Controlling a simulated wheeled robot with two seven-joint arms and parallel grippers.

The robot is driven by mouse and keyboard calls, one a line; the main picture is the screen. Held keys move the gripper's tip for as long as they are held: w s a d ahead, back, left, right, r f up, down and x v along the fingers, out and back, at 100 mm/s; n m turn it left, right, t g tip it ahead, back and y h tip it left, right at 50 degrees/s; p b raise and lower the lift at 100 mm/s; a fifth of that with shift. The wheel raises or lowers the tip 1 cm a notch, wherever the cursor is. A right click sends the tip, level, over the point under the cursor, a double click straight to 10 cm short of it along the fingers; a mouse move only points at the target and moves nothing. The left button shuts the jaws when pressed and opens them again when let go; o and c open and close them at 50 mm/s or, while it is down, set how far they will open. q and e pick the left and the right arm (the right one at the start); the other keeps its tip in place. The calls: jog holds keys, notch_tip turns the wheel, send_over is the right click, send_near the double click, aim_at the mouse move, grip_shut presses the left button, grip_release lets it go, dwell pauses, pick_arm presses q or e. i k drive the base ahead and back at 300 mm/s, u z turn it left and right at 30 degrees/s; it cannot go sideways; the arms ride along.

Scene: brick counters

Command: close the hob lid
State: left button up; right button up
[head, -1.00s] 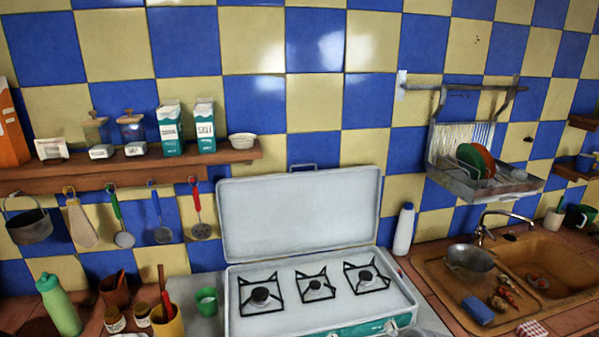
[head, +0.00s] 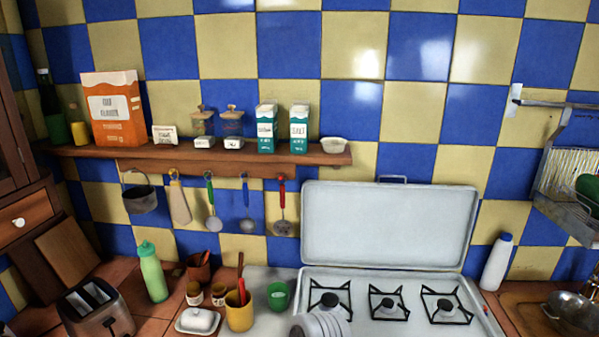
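The hob (head: 385,325) is a white three-burner stove on the counter, with black pan supports; its front runs out of the bottom of the head view. Its lid (head: 388,228) is a flat pale grey-white panel with a small handle (head: 392,179) on its top edge. The lid is open, standing nearly upright at the back of the hob against the tiled wall. A pale ribbed shape at the bottom edge covers part of the left burner area. Neither of my grippers is in view.
A green mug (head: 278,295), a yellow utensil pot (head: 239,311) and a butter dish (head: 198,321) stand left of the hob. A white bottle (head: 497,262) stands just right of it. A shelf (head: 200,154) with hanging utensils is at upper left. The burners carry no pans.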

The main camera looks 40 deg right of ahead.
aim_at(378, 225)
jog(key=u, duration=0.6)
jog(key=k, duration=1.25)
jog(key=z, duration=1.6)
jog(key=i, duration=0.4)
